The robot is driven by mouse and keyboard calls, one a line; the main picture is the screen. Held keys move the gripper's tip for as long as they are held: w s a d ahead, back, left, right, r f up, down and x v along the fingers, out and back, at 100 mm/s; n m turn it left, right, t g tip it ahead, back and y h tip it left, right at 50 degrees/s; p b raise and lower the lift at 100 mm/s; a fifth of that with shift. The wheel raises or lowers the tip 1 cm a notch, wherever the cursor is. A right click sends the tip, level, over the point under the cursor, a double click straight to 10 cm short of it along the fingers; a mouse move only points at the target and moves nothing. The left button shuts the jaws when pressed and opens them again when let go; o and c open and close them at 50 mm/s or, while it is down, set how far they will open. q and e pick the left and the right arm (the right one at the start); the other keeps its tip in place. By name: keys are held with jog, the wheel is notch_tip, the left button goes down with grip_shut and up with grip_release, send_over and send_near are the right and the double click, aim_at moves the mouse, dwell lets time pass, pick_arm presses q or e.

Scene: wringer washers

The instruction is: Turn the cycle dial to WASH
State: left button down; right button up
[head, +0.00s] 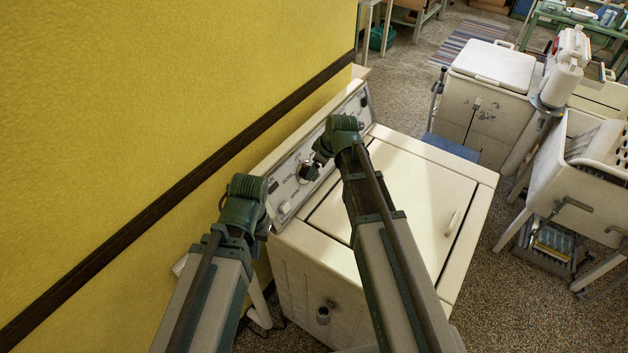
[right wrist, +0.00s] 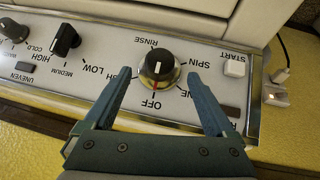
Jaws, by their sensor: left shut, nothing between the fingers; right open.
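A label ending in SH is partly hidden at the left. A red mark on the knob faces OFF. My right gripper (right wrist: 160,98) is open, with one finger on each side of the dial and gaps visible. The dial also shows in the head view (head: 308,172). My left gripper (head: 263,228) is shut and empty near the panel's near end.
The panel (head: 285,185) runs along the yellow wall (head: 150,110). A START button (right wrist: 235,66) and another black knob (right wrist: 65,41) flank the dial. The white machine's lid (head: 420,195) is closed. Other washers (head: 485,100) stand to the right across open floor.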

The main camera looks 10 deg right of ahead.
jog(key=b+x, duration=0.4)
jog(key=x, duration=0.1)
jog(key=shift+w+f, duration=0.1)
jog(key=shift+f, duration=0.15)
jog(key=c, duration=1.4)
jog(key=shift+o, duration=0.2)
